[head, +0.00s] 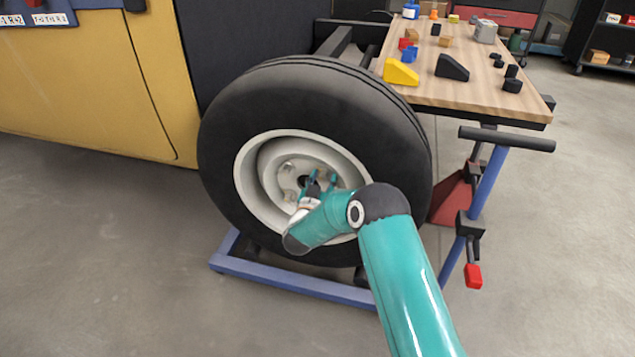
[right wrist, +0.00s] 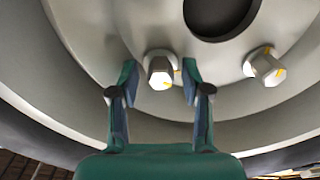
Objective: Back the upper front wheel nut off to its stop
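The wheel (head: 300,100) has a black tyre and a pale rim with wheel nuts round a dark centre hole. In the head view two nuts (head: 287,167) show at the hub's left; my right arm hides part of the hub. My right gripper (head: 322,178) is at the hub, in front of the rim. In the right wrist view its fingers (right wrist: 159,72) are open, one on each side of a silver nut (right wrist: 158,73) with yellow marks, with a gap visible on both sides. Another yellow-marked nut (right wrist: 265,67) is to the right. My left gripper is not in view.
The dark centre hole (right wrist: 220,12) is above the nuts. The rim wall (right wrist: 70,85) curves close round the gripper. A blue stand (head: 290,283) is under the wheel. A wooden workbench (head: 430,85) with coloured blocks stands behind right. The floor at left is clear.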

